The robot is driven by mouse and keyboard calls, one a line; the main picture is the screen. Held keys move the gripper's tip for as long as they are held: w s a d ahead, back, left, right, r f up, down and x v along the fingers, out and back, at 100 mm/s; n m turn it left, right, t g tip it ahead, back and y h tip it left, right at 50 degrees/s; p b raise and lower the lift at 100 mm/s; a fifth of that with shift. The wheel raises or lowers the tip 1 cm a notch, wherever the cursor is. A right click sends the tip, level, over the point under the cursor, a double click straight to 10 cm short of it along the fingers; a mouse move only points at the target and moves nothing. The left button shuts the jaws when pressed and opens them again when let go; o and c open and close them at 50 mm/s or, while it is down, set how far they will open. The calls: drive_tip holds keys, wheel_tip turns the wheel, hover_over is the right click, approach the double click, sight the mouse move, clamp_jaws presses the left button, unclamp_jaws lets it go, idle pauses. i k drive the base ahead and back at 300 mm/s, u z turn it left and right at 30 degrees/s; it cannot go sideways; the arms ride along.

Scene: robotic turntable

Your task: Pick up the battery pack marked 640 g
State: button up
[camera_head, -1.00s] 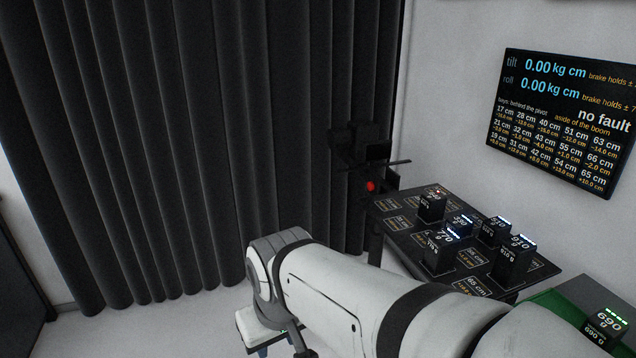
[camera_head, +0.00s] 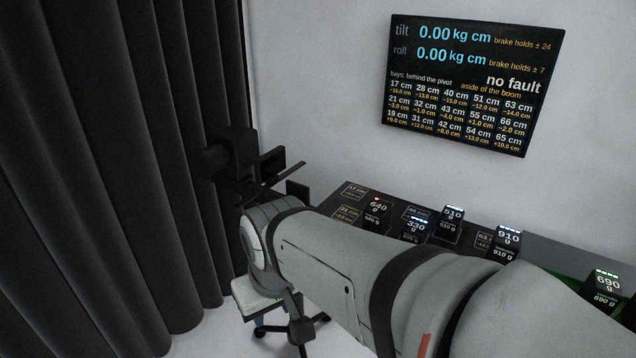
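The battery pack marked 640 g (camera_head: 378,211) is a black block with a red light on its top edge. It stands upright at the left end of the dark bay board (camera_head: 466,214), just beyond my forearm. Its top and front label show; its lower part is close to the arm's outline. My white arm reaches in from the lower right and bends down at its far end. Small dark parts at its lower end, probably my gripper (camera_head: 300,330), are well below and left of the pack. Their fingers are too small and dark to read.
Packs marked 330 g (camera_head: 415,228), 510 g (camera_head: 451,222), 910 g (camera_head: 506,243) and 690 g (camera_head: 606,287) stand to the right. A dark mechanism (camera_head: 245,165) stands left of the board by the curtain (camera_head: 110,170). A wall screen (camera_head: 470,85) reads "no fault", tilt and roll 0.00.

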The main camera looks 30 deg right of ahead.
sight(376, 216)
drive_tip(key=z, duration=0.5)
drive_tip(key=i, duration=0.85)
drive_tip(key=z, duration=0.4)
drive_tip(key=k, duration=0.9)
drive_tip(key=z, duration=0.2)
drive_tip(key=i, duration=0.9)
drive_tip(key=u, duration=0.05)
